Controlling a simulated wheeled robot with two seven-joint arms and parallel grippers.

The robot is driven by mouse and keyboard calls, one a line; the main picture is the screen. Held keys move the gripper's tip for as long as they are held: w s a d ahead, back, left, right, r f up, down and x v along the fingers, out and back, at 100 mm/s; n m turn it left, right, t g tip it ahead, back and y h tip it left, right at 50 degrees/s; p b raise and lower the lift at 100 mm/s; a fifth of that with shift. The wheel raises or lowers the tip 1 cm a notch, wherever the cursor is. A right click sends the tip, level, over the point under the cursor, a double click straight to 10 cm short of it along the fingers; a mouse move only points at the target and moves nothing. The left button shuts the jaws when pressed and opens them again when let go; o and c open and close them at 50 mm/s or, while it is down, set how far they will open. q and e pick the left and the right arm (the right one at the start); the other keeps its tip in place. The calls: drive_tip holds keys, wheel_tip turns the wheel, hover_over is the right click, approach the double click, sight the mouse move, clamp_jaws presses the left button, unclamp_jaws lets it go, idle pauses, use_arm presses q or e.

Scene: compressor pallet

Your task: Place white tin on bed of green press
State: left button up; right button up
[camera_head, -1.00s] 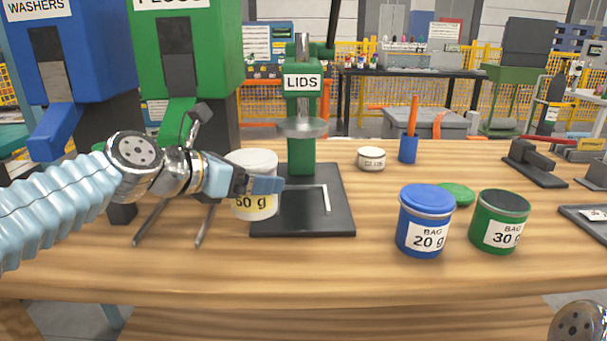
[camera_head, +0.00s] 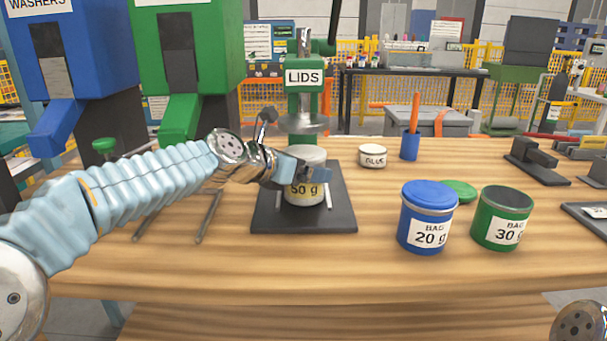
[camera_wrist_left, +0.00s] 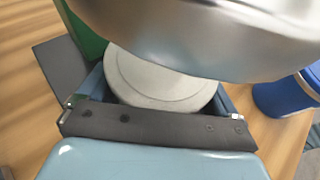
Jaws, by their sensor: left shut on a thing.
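The white tin (camera_head: 307,188), labelled 50 g, is over the dark bed (camera_head: 335,222) of the green press (camera_head: 304,75), labelled LIDS. It is upright, between the two light strips on the bed. Whether its base touches the bed I cannot tell. My left gripper (camera_head: 296,172) is shut on the tin from the left. The press's round plate (camera_head: 302,124) is just above the tin. In the left wrist view the tin's pale lid (camera_wrist_left: 160,80) shows between the fingers, with the metal plate (camera_wrist_left: 200,35) close over it. My right gripper is not in view.
A blue tin (camera_head: 427,200) marked 20 g, a green tin (camera_head: 502,205) marked 30 g and a green lid (camera_head: 459,189) stand right of the press. A glue pot (camera_head: 372,156) and a blue pen cup (camera_head: 410,147) are behind. Blue and green dispensers stand left.

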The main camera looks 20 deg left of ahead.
use_arm(q)
drive_tip(key=shift+f, duration=0.1)
drive_tip(key=o, duration=0.7)
drive_tip(key=shift+o, duration=0.2)
drive_tip(key=shift+s+r, duration=0.15)
drive_tip(key=shift+r, duration=0.05)
drive_tip(key=p+v, duration=0.1)
drive_tip(key=v, duration=1)
drive_tip(key=shift+s+a, duration=0.25)
drive_tip(key=shift+s, duration=0.05)
